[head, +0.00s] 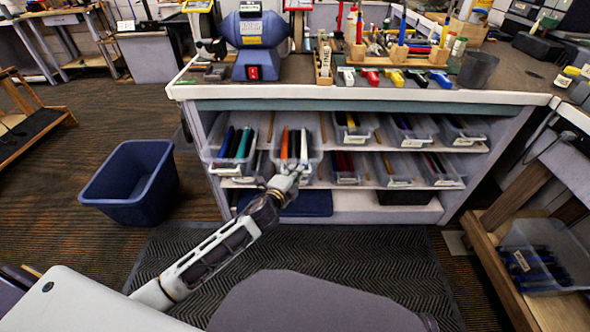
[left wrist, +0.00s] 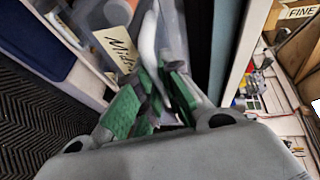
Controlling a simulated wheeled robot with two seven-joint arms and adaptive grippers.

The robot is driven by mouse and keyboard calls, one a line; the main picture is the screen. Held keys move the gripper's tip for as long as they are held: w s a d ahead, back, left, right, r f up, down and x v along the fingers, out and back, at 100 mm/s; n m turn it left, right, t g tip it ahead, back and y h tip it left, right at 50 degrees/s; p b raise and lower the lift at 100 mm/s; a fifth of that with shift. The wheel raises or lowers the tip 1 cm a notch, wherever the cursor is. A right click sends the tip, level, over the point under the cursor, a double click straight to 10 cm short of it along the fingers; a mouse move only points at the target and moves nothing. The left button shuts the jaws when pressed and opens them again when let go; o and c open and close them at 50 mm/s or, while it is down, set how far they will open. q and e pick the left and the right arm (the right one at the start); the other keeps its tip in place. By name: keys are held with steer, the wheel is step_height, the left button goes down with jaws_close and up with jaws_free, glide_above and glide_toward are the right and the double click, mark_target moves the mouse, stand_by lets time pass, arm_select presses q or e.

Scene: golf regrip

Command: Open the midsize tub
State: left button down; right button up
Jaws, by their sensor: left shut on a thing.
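My left gripper (head: 290,172) is at the front of this tub. In the left wrist view its green-padded fingers (left wrist: 150,105) are shut at the tub's front beside the label. The exact part between the fingers is hard to see. My right gripper is not in view.
Another clear tub (head: 232,150) with teal and dark grips stands close on the left, and more tubs fill the shelf to the right. A blue bin (head: 133,184) stands on the floor at left. The dark mat (head: 385,255) in front is largely bare.

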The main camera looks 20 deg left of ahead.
arm_select(q)
steer(key=c, duration=1.7)
jaws_free()
steer(key=shift+o, duration=0.8)
steer(key=shift+s, duration=0.1)
steer(key=v, duration=1.1)
steer(key=shift+s, duration=0.4)
steer(key=shift+r, duration=0.1)
